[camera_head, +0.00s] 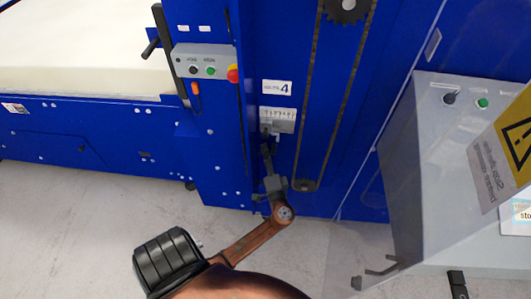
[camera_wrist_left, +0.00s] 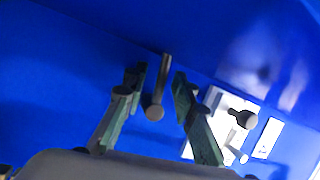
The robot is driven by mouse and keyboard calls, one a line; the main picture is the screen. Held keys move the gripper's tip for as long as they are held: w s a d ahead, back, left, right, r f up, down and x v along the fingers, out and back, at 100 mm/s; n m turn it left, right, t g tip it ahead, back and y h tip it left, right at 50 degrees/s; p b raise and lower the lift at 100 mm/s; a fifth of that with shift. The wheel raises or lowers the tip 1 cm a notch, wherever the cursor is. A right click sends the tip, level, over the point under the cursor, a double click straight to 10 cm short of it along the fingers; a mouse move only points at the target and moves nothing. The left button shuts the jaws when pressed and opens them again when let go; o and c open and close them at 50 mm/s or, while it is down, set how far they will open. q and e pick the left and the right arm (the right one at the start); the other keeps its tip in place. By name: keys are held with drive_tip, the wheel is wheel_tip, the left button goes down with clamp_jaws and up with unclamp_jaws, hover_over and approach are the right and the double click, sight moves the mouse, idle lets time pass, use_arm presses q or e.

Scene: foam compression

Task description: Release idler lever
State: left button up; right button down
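A grey rod with a round end, which looks like the idler lever, stands out from the blue panel in the left wrist view (camera_wrist_left: 158,90). My left gripper (camera_wrist_left: 157,85) is open, with one finger on each side of this rod. Gaps show between the rod and both fingers, so it is not gripped. In the head view my left gripper (camera_head: 267,148) is just below the white scale plate (camera_head: 285,115) on the blue machine. There the lever is small and hard to tell from the fingers. My right gripper is not in view.
A second dark knob (camera_wrist_left: 243,119) is on the white plate right of the fingers. A chain (camera_head: 312,100) runs down the panel. A control box (camera_head: 205,65) with a red button is upper left. A grey console (camera_head: 450,160) stands at right.

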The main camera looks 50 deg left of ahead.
use_arm(q)
drive_tip(key=v, duration=1.2)
